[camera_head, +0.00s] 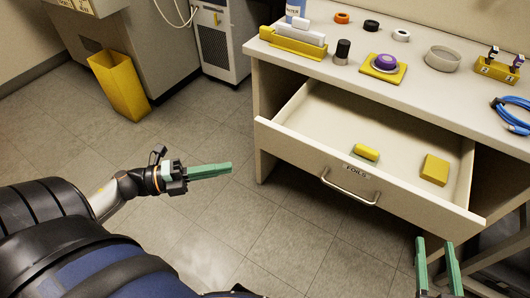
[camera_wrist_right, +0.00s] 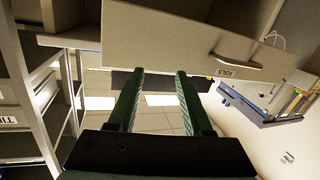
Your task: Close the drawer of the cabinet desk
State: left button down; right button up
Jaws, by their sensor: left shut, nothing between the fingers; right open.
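The drawer (camera_head: 310,160) of the cabinet desk (camera_head: 262,90) is pulled well out, with a "FOILS" label and a bar handle (camera_head: 350,190) on its front. Two yellow items (camera_head: 435,169) lie inside it. My left gripper (camera_head: 228,168) is shut and empty, to the left of the drawer over open floor. My right gripper (camera_head: 437,252) is open and empty, in front of the drawer's right end and apart from it. In the right wrist view the drawer front (camera_wrist_right: 180,38) shows beyond the green fingers (camera_wrist_right: 160,80), with the handle to the right.
A yellow bin (camera_head: 120,85) stands at the upper left. The floor before the desk is clear.

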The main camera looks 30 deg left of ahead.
aim_at(284, 147)
pick_arm(q)
jog(key=x, duration=0.3)
jog(key=w+a+b+x, duration=0.1)
jog(key=x, duration=0.7)
jog(key=shift+w+a+b, duration=0.25)
jog(key=shift+w+b, duration=0.05)
jog(key=shift+w, duration=0.45)
pick_arm(e)
notch_tip(284, 147, up, 10)
jog(key=n+t+y, duration=0.2)
jog(key=t, duration=0.1)
jog(key=shift+s+a+t+y, duration=0.3)
jog(key=shift+s+t, duration=0.05)
jog(key=shift+t, duration=0.05)
pick_arm(q)
jog(key=shift+w, duration=0.1)
